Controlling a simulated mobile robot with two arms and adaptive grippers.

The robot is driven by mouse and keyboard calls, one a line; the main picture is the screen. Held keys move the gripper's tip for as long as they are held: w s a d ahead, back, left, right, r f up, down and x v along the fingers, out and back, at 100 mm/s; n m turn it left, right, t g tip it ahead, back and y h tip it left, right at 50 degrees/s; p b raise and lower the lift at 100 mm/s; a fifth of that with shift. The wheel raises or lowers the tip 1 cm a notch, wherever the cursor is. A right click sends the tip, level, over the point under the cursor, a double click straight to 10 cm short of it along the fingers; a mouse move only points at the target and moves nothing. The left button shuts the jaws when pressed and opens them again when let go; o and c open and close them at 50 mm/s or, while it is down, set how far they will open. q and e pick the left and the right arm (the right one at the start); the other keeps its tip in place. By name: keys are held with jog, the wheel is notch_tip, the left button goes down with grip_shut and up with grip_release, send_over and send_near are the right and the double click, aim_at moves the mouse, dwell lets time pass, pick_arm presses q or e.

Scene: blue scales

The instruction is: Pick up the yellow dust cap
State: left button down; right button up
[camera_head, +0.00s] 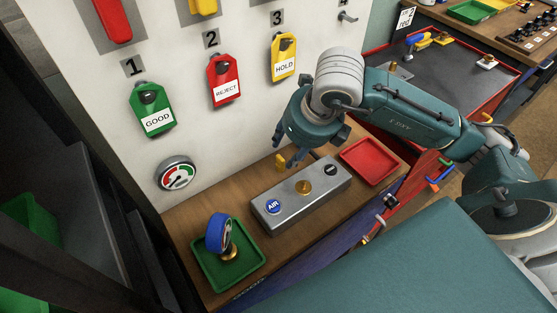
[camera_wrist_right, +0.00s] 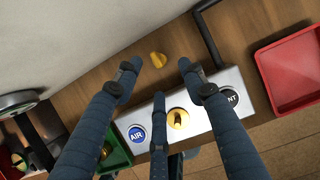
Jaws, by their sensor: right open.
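A small yellow cap (camera_head: 281,161) lies on the wooden bench, between the wall and the grey metal block (camera_head: 263,209). It also shows in the right wrist view (camera_wrist_right: 158,60), just beyond my fingertips, with nothing touching it. My right gripper (camera_head: 301,153) is above the bench behind the block, fingers spread and empty; its three fingers (camera_wrist_right: 159,75) fill the wrist view. A round brass-yellow fitting (camera_head: 304,187) sits on top of the block, between a blue AIR button (camera_head: 273,206) and a black VENT button (camera_head: 331,170). My left gripper is out of view.
A green tray (camera_head: 207,279) holding a blue-rimmed gauge (camera_head: 218,232) stands left of the block. An empty red tray (camera_head: 371,161) stands right. The white wall carries green (camera_head: 152,108), red (camera_head: 225,78) and yellow (camera_head: 284,56) tags and a dial (camera_head: 176,175).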

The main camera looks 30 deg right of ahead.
aim_at(282, 160)
jog(key=shift+x, duration=1.05)
jog(key=shift+a+f, duration=0.15)
jog(key=shift+f, duration=0.15)
jog(key=shift+w+f+p, duration=0.2)
jog(key=shift+f+p, duration=0.15)
jog(key=shift+p, duration=0.05)
jog(key=p+x, duration=0.1)
jog(key=x, duration=0.3)
jog(key=shift+a+f, duration=0.1)
jog(key=shift+f, duration=0.1)
jog(key=shift+c, duration=0.2)
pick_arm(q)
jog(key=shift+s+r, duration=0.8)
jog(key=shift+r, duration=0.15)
pick_arm(e)
jog(key=c, duration=0.7)
